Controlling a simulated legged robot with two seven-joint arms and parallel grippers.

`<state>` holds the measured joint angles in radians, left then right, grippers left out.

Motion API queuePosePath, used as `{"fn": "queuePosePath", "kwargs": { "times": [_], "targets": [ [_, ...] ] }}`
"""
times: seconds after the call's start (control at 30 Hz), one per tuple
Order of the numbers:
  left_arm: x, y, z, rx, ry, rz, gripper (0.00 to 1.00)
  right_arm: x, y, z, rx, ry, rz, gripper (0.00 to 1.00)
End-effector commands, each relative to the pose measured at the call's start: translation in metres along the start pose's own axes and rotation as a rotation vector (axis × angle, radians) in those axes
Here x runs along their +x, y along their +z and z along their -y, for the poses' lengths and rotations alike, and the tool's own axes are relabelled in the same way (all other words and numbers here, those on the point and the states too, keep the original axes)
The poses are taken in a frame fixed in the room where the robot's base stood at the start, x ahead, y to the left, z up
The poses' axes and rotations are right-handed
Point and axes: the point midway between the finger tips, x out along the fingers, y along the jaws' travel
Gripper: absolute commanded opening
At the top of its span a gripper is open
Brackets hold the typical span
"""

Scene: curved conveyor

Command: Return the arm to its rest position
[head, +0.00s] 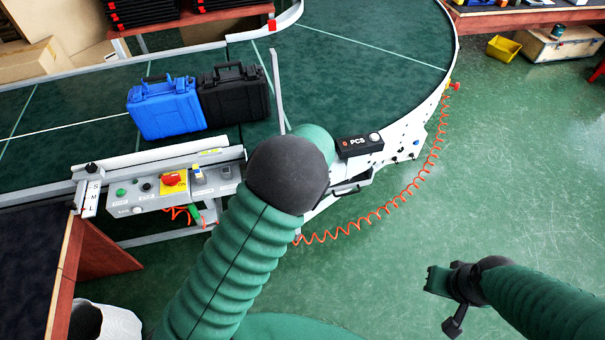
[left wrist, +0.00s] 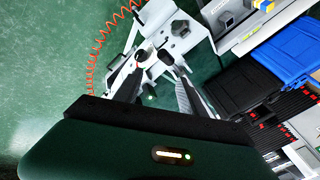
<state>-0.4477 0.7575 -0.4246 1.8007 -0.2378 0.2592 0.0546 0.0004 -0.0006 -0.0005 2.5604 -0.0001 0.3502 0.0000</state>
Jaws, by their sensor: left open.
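My left arm (head: 235,255) rises from the bottom of the head view and bends at a dark joint in front of the conveyor edge. Its gripper is hidden there behind the arm. In the left wrist view my left gripper (left wrist: 155,78) has its two dark fingers spread apart, with nothing seen between them. White conveyor frame parts lie beyond the fingers. My right gripper (head: 450,300) hangs over the green floor at the lower right of the head view, apart from anything else. Its finger gap is not clear.
A blue case (head: 165,108) and a black case (head: 234,95) stand side by side on the curved conveyor (head: 350,60). A control box (head: 165,192) sits at its near edge. An orange coiled hose (head: 400,205) hangs beside the frame.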

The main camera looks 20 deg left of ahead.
Motion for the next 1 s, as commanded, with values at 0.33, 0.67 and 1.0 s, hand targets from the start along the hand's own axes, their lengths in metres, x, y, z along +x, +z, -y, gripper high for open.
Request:
{"fn": "queuePosePath", "kwargs": {
  "times": [0.33, 0.67, 1.0],
  "targets": [
    [-0.003, 0.000, 0.005, -0.004, 0.000, 0.002, 0.48, -0.003, -0.001, 0.000, -0.001, 0.000, 0.000, 0.00],
    [-0.043, 0.045, 0.000, -0.144, 0.100, 0.048, 0.48, -0.003, -0.001, 0.000, -0.001, 0.000, 0.000, 0.00],
    [-0.156, 0.183, -0.043, -0.375, 0.306, 0.135, 0.48, -0.003, -0.001, 0.000, -0.001, 0.000, 0.000, 0.00]
  ]
}}
